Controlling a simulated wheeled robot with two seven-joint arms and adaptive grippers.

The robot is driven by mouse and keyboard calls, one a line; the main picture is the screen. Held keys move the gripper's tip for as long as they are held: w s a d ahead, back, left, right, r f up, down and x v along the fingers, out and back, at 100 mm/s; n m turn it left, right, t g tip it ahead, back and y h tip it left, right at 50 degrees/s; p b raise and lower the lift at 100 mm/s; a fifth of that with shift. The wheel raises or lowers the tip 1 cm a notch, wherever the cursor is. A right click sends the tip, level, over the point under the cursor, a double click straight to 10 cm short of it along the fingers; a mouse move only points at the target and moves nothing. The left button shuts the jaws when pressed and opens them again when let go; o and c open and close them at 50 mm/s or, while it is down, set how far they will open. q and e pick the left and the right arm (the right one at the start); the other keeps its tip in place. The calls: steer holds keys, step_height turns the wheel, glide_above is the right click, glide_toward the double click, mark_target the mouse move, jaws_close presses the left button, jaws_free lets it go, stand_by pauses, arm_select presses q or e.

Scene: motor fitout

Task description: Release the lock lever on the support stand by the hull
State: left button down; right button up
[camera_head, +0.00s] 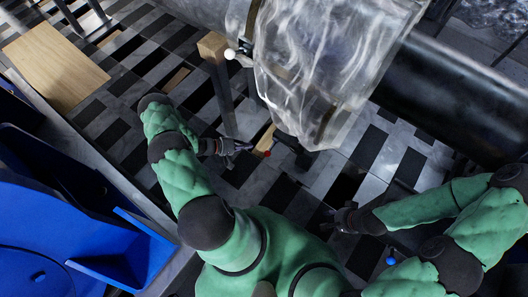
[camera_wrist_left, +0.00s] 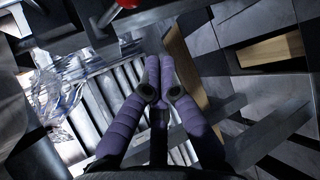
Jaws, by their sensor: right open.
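A support stand (camera_head: 222,90) with a wooden block on top rises beside the hull (camera_head: 450,95), which is a dark cylinder partly under clear sheeting. A lever with a white ball end (camera_head: 230,54) sticks out near the stand's top. A red knob (camera_head: 267,153) sits low, just right of my left gripper (camera_head: 244,147). In the left wrist view a red knob (camera_wrist_left: 127,3) shows at the top edge, ahead of the fingers. My left gripper's purple fingertips (camera_wrist_left: 160,62) are together with nothing seen between them. My right gripper (camera_head: 338,219) is open and empty, away from the stand.
Clear sheeting (camera_head: 310,65) hangs down close to the stand and the red knob. Blue machinery (camera_head: 60,230) fills the lower left. A wooden board (camera_head: 52,65) lies at the upper left. Patterned floor (camera_head: 290,195) shows between my arms.

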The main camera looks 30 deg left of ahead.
mark_target(271, 148)
stand_by(0.3)
arm_select(q)
steer(key=w+d+f+b, duration=0.2)
steer(key=w+d+b, duration=0.1)
steer(key=d, duration=0.4)
steer(key=shift+f+b, duration=0.15)
steer(key=shift+b, duration=0.55)
